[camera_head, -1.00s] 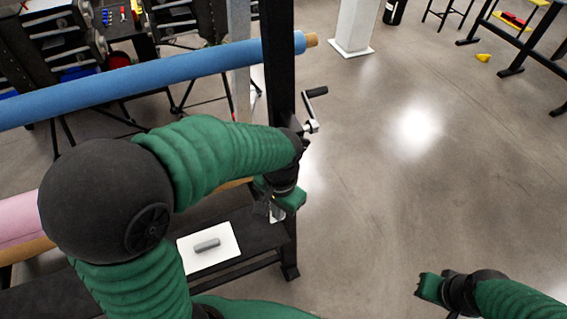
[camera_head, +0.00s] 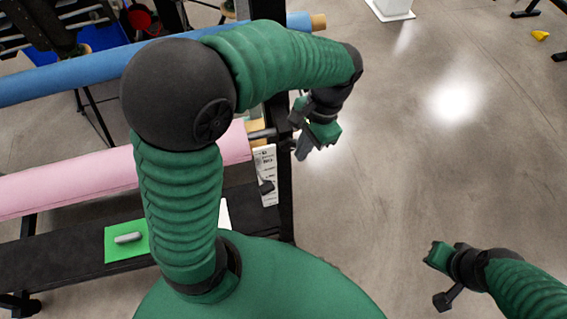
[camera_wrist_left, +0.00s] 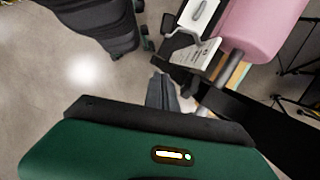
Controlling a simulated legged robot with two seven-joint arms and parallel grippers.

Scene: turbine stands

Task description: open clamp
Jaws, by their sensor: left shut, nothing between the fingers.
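My left gripper (camera_head: 303,150) points down beside the dark upright post, just right of the end of the pink roll (camera_head: 240,140). Its fingers are shut and empty; they also show in the left wrist view (camera_wrist_left: 162,93). The roll's grey shaft (camera_head: 262,133) runs to the post and also shows in the left wrist view (camera_wrist_left: 236,68). Dark metal parts around the shaft end are near the fingertips; I cannot tell which is the clamp or whether it is open. My right gripper (camera_head: 440,257) is low at the right, away from the stand; its jaws are unclear.
A blue roll (camera_head: 80,78) crosses the stand above. A white printed label (camera_head: 264,165) is by the post. A dark shelf (camera_head: 65,262) holds a green sheet (camera_head: 112,248) with a grey cylinder (camera_head: 128,238). Open floor (camera_head: 420,180) lies to the right.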

